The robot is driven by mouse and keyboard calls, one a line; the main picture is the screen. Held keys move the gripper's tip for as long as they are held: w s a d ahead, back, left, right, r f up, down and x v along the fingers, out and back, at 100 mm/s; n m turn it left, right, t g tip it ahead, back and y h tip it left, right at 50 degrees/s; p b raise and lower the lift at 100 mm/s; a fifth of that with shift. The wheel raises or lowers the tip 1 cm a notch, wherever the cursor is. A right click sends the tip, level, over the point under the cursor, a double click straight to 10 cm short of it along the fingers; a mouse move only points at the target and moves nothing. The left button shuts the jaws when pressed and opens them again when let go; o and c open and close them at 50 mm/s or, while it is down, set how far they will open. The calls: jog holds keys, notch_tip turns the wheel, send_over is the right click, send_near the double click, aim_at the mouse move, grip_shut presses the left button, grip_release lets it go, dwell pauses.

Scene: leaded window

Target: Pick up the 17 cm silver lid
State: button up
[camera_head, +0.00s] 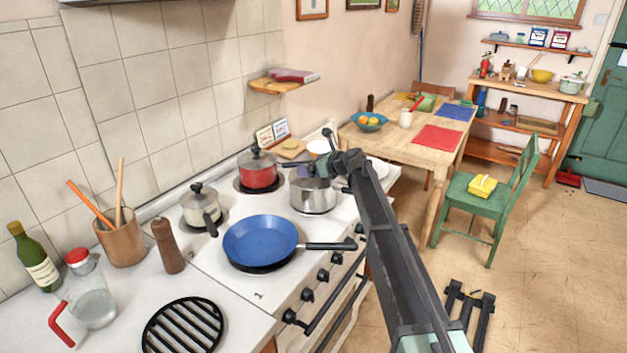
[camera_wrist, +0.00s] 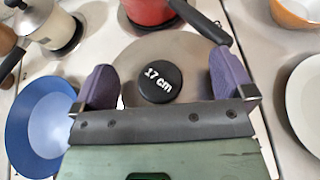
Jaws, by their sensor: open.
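The silver lid (camera_wrist: 197,58) has a round black knob (camera_wrist: 160,83) marked "17 cm" in white. It sits on a silver pot (camera_head: 313,199) on the stove, where my gripper partly hides it in the head view. My gripper (camera_wrist: 165,78) is open over the lid, with one purple finger on each side of the knob. Gaps show between the knob and both fingers. I cannot tell how high the fingertips are above the lid. In the head view my gripper (camera_head: 312,168) is small and mostly hidden by the wrist.
A red pot (camera_head: 258,175) stands behind the silver pot, its black handle near my right finger in the wrist view. A blue pan (camera_head: 260,240) is at the front left, and a moka pot (camera_head: 200,206) is at the back left. A white plate (camera_wrist: 306,100) is at the right.

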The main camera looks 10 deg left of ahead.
jog(key=shift+d+r, duration=0.1)
jog(key=shift+c, duration=0.5)
jog(key=shift+s, duration=0.25)
jog(key=c, duration=1.6)
jog(key=shift+r, duration=0.1)
